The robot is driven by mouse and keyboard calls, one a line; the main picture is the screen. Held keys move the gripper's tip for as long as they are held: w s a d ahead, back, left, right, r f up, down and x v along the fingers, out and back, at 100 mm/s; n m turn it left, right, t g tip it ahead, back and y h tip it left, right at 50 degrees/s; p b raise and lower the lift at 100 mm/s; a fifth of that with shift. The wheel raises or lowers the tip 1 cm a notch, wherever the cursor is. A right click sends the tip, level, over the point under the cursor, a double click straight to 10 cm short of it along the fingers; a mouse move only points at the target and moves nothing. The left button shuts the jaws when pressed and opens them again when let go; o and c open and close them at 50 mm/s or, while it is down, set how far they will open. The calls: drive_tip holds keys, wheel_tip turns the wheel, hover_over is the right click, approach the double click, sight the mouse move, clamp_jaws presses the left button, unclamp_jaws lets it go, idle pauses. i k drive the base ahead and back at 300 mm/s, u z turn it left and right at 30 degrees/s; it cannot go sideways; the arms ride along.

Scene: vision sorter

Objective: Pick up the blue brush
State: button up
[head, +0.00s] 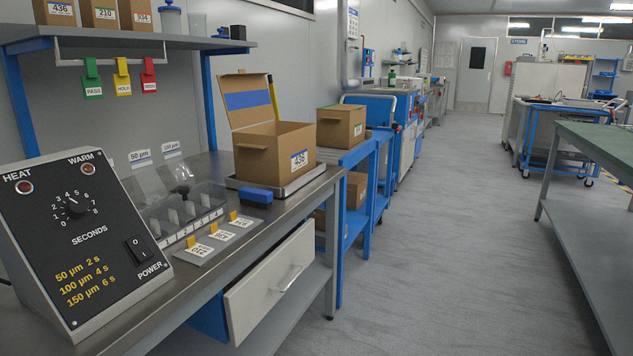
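A small blue block-shaped item with a dark lower part, which looks like the blue brush (258,197), lies on the metal workbench (206,262). It sits in front of the open cardboard box and near the bench's front edge, beyond the yellow-tabbed plates. Nothing visibly covers it. My gripper and arm are not in view.
A sloped control box (95,235) stands at the near left. An open cardboard box (270,150) stands on a tray (298,184). Yellow-tabbed plates (222,235) lie along the bench front. A drawer (270,282) juts out below. The grey floor (440,250) on the right is clear.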

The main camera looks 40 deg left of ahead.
sight(253, 196)
drive_tip(key=u, duration=0.15)
drive_tip(key=i, duration=1.55)
drive_tip(key=u, duration=1.6)
drive_tip(key=i, duration=1.05)
drive_tip(key=u, duration=1)
